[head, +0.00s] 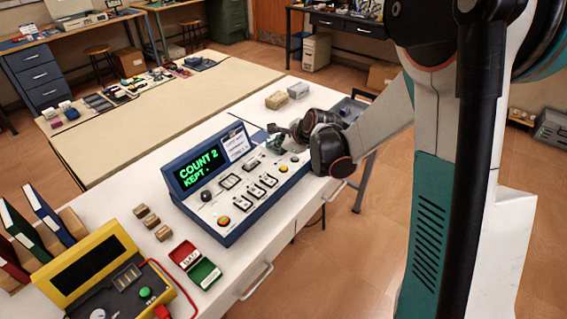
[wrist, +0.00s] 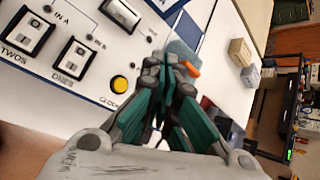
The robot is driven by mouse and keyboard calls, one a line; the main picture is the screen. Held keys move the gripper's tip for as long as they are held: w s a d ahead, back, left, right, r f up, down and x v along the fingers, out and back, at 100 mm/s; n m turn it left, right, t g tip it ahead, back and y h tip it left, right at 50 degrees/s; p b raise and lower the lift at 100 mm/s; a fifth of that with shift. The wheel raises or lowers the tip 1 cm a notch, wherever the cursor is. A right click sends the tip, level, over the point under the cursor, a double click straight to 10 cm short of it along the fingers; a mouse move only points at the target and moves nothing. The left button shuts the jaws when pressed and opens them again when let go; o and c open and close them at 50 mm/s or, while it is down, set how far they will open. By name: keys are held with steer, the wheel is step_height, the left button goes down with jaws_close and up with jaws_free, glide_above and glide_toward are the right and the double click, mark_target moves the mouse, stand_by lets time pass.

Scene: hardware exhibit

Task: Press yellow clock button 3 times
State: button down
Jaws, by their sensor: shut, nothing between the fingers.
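The blue console (head: 235,238) with a white sloped panel stands on the white table. Its yellow clock button (head: 283,169) is at the panel's lower right; it also shows in the wrist view (wrist: 120,84), beside the partly visible "CLOCK" label. The console's screen (head: 199,168) reads "COUNT 2" and "KEPT" in green. My gripper (head: 277,136) is over the right end of the console. In the wrist view my gripper (wrist: 170,66) is shut and empty, with its fingertips to the right of the yellow button. The gap between fingertips and panel is hard to judge.
A yellow device (head: 85,257), binders and a red-green case (head: 195,264) are to the left. Two small blocks (head: 276,100) lie behind the gripper. A long beige table (head: 165,110) stands behind.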

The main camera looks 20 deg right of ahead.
mark_target(282, 169)
steer(key=shift+r+p, duration=1.35)
steer(key=shift+p, duration=0.8)
steer(key=shift+f, duration=0.25)
step_height(282, 169, down, 9)
steer(key=b, duration=0.6)
steer(key=shift+r, duration=0.2)
steer(key=shift+b, duration=0.3)
steer(key=shift+f+b, duration=0.4)
steer(key=shift+f+b, duration=0.45)
steer(key=shift+r, duration=0.15)
steer(key=shift+r+p, duration=0.5)
steer(key=shift+r, duration=0.25)
steer(key=shift+r, duration=0.15)
